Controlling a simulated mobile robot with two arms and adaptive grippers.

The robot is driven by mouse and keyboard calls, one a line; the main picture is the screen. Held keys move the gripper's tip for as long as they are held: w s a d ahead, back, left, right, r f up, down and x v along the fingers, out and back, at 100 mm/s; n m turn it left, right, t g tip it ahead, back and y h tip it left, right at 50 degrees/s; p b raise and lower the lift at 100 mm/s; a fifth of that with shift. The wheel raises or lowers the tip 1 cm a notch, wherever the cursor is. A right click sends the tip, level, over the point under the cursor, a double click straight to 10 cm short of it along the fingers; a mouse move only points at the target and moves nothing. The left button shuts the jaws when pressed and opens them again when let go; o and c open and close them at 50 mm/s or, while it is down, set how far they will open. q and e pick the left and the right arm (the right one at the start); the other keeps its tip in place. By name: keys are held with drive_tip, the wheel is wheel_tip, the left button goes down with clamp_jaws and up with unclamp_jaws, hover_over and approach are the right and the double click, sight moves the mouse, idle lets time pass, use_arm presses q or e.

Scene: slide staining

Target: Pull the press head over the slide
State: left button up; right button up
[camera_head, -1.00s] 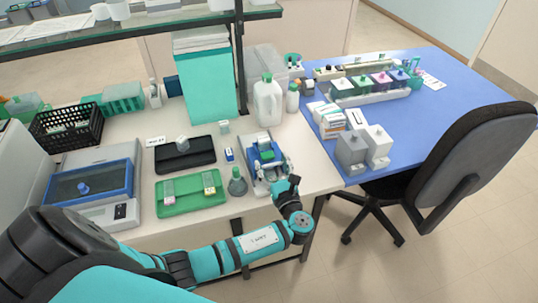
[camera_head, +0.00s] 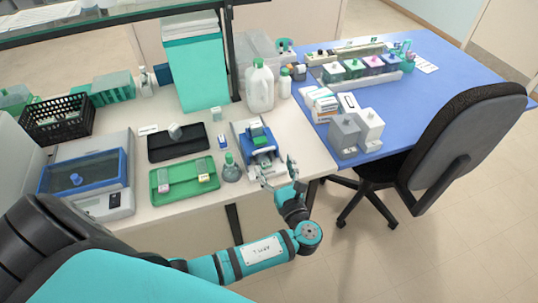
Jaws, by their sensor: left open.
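The press (camera_head: 264,154) is a small white-and-blue device with a green block (camera_head: 257,134) on top, near the front edge of the white bench. I cannot single out its press head from the rest, and the slide is too small to make out. My left gripper (camera_head: 279,174) is just in front of the press's near end, low at the bench edge. Its fingers are spread with nothing visible between them. Whether a fingertip touches the press I cannot tell. My right gripper is not in view.
A flask (camera_head: 231,169) and a green tray (camera_head: 186,182) stand left of the press. A large white jug (camera_head: 260,90) stands behind it. Grey and white dispensers (camera_head: 345,134) are on the blue table to the right. A chair (camera_head: 465,140) stands at the right.

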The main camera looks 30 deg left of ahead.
use_arm(q)
drive_tip(key=v, duration=0.5)
drive_tip(key=shift+d, duration=0.1)
idle(0.3)
drive_tip(key=s+a+f+n+g+h+b, duration=0.1)
drive_tip(key=s+f+n+g+h, duration=0.15)
drive_tip(key=f, duration=0.75)
drive_tip(key=s+a+f+n+g+h+b, duration=0.15)
drive_tip(key=s+f, duration=0.25)
drive_tip(key=f, duration=0.7)
drive_tip(key=s+f+n+g+h, duration=0.1)
drive_tip(key=s+f+g+h, duration=0.2)
drive_tip(key=f, duration=0.7)
drive_tip(key=s+f+n+g+h+b, duration=0.1)
drive_tip(key=s+f+n+h, duration=0.1)
drive_tip(key=s+f+n, duration=0.4)
drive_tip(key=s+f+n+g+h+b, duration=0.1)
drive_tip(key=s+f+n, duration=0.5)
drive_tip(key=s, duration=0.7)
drive_tip(key=s+f+n+g+h+b, duration=0.1)
drive_tip(key=s+f+n+h, duration=0.2)
drive_tip(key=s+f+n, duration=0.3)
drive_tip(key=s+f, duration=0.2)
drive_tip(key=s, duration=0.2)
drive_tip(key=shift+s+n+g+h, duration=0.3)
drive_tip(key=shift+n+g, duration=0.1)
